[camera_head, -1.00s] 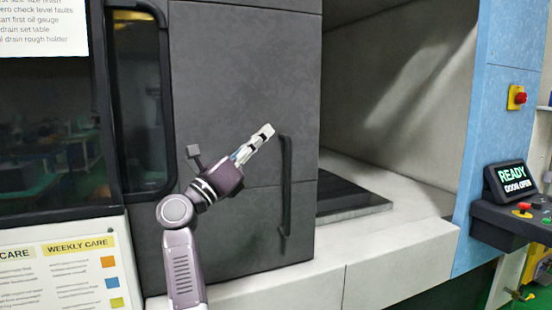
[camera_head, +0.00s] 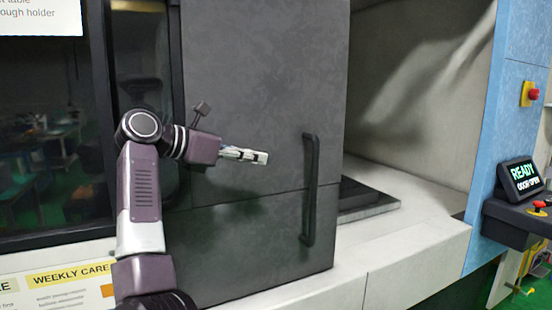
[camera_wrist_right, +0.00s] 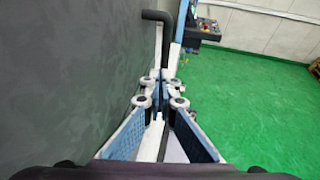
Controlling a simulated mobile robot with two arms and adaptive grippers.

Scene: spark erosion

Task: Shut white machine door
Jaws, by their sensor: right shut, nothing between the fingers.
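The machine door (camera_head: 262,80) is a dark grey sliding panel in the head view. The machine opening to its right is uncovered, with a pale interior (camera_head: 415,95). A black vertical bar handle (camera_head: 311,190) stands near the door's right edge. My right gripper (camera_head: 264,157) is shut and empty, in front of the door to the left of the handle, apart from it. In the right wrist view, the gripper (camera_wrist_right: 165,90) points along the door face (camera_wrist_right: 70,80), with the handle (camera_wrist_right: 158,16) beyond its fingertips. My left gripper is not in view.
A control panel reading "READY DOOR OPEN" (camera_head: 522,178) stands at the right, below a red button (camera_head: 529,94) on the blue column (camera_head: 500,130). A light ledge (camera_head: 400,250) runs below the opening. Green floor (camera_wrist_right: 255,100) is free to the right in the wrist view.

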